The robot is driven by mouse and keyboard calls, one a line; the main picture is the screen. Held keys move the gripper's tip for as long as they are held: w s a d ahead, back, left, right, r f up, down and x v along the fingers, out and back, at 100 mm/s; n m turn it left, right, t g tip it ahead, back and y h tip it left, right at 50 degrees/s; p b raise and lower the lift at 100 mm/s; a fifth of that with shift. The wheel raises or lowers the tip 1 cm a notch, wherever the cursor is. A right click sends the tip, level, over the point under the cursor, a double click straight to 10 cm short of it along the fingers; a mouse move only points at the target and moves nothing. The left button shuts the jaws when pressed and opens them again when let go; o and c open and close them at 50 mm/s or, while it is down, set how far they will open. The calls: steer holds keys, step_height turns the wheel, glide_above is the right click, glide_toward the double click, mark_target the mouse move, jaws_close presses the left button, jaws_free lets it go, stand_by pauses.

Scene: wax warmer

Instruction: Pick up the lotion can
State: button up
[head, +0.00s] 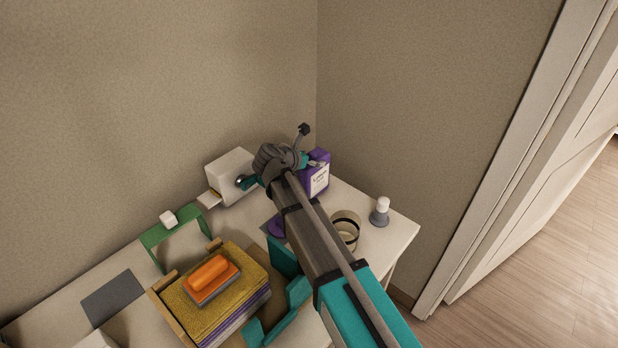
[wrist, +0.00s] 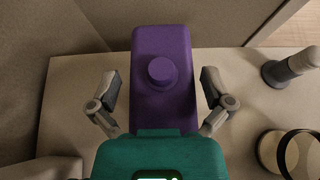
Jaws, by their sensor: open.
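The lotion can (head: 317,180) is a purple, rectangular container with a pale label, upright near the back corner of the table. In the wrist view the lotion can (wrist: 160,103) is seen from above, with a round purple cap. My gripper (wrist: 162,82) is open, with one grey finger on each side of the can and a visible gap on both sides. In the head view my gripper (head: 299,162) is beside the can and hides part of it. Whether the fingers are low enough to flank its body is hard to tell.
A white box (head: 229,172) stands left of my gripper. A grey bottle with a white top (head: 380,214) and a cream ring with a black band (head: 345,229) stand to the right. Stacked cloths (head: 232,290) with an orange bar lie in front left. Walls are close behind.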

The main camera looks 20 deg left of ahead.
steer(key=shift+w+d+f, duration=0.15)
steer(key=shift+w+f, duration=0.1)
steer(key=shift+w, duration=0.1)
stand_by(0.3)
steer(key=c, duration=1.1)
steer(key=shift+r, duration=0.1)
steer(key=shift+r, duration=0.2)
